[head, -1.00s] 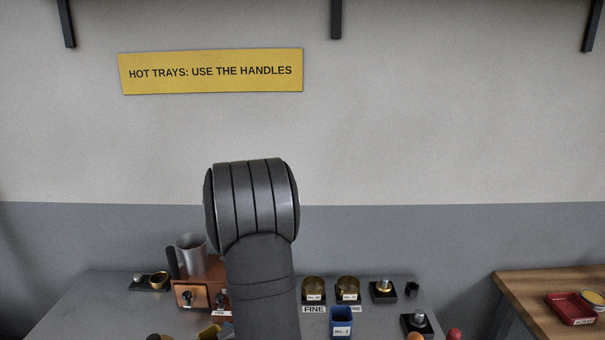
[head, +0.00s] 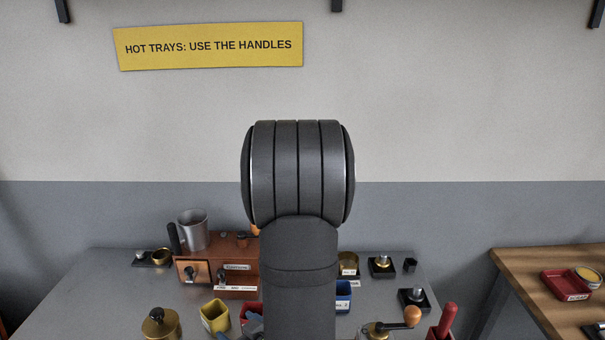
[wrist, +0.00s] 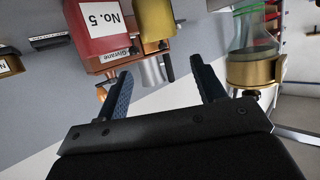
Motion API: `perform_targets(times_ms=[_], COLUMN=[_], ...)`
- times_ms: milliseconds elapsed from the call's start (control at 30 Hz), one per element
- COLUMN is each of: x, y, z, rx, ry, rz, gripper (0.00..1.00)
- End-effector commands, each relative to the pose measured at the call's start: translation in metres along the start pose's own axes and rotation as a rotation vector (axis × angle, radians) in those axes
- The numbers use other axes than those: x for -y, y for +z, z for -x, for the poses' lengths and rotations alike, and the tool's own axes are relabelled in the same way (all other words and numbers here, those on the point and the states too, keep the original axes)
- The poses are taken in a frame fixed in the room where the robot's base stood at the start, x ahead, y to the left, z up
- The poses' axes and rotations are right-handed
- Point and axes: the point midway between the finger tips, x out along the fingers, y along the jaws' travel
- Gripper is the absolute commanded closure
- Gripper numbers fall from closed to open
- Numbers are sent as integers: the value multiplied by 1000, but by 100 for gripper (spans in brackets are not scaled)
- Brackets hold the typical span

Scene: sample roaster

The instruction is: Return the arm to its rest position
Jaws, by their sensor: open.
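My gripper (wrist: 160,92) shows in the wrist view with its two dark fingers spread apart and nothing between them. In the head view my own arm rises in the middle and my gripper is hidden. In the wrist view a red container labelled No. 5 (wrist: 98,25) and a yellow container (wrist: 156,22) lie beyond the left finger. A glass vessel in a brass holder (wrist: 252,70) is beyond the right finger. The gripper appears apart from all of them.
The grey bench (head: 95,290) holds a brown roaster (head: 225,263), a metal cup (head: 192,230), a yellow cup (head: 214,316), a brass pot (head: 160,325) and a blue container (head: 343,296). A wooden table (head: 530,280) with a red tray (head: 566,285) stands at right.

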Motion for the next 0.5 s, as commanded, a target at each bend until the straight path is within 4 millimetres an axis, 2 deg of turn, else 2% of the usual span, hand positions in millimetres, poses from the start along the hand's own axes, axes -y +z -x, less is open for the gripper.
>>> perform_targets(times_ms=[167,500], x=[0,2], y=[0,1], z=[19,-22], rx=[-1,2], ry=[3,-5], rz=[0,2], gripper=[37,37])
